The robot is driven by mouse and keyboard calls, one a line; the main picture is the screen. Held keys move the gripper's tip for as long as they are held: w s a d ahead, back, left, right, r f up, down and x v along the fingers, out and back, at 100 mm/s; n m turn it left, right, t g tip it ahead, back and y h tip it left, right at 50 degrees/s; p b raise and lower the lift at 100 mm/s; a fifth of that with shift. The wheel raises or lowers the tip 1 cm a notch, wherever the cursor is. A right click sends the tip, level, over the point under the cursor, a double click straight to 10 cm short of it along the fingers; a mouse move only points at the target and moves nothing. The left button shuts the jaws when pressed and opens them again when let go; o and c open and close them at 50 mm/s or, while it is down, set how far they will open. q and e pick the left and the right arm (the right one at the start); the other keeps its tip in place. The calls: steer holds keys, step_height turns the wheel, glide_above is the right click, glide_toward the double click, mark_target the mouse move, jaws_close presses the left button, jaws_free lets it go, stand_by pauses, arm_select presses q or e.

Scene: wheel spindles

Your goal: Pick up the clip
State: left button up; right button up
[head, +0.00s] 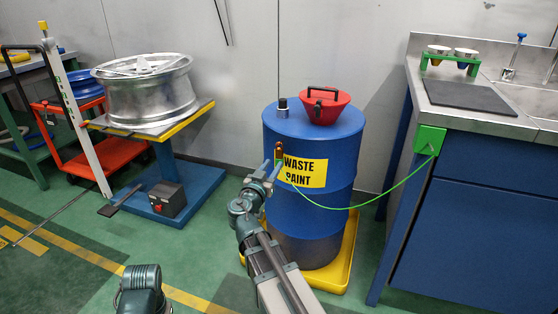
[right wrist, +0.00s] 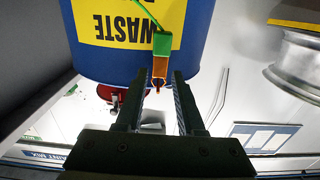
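The clip (head: 279,151) is a small copper-orange piece at the front of the blue drum, beside its yellow label. A green wire runs from it. In the right wrist view the clip (right wrist: 160,70) has a green upper part and orange jaws. My right gripper (head: 272,167) is at the clip, its fingers pointing toward the drum. In the right wrist view my right gripper (right wrist: 161,76) is open, one finger on each side of the clip, with narrow gaps visible. My left gripper is not in view; only part of my left arm shows at the bottom.
The blue drum (head: 311,222) stands in a yellow tray (head: 340,275), with a red funnel (head: 326,106) on top. The green wire (head: 345,208) sags to a green box (head: 430,140) on the right bench. A wheel rim (head: 148,95) sits on a lift table at left.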

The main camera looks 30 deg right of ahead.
mark_target(278, 154)
steer(key=shift+r+p+x, duration=0.15)
steer(key=shift+p+x, duration=0.05)
steer(key=shift+x, duration=1.5)
steer(key=shift+r+p+x, duration=0.15)
steer(key=shift+r+x, duration=0.05)
steer(key=shift+x, duration=1.5)
jaws_close()
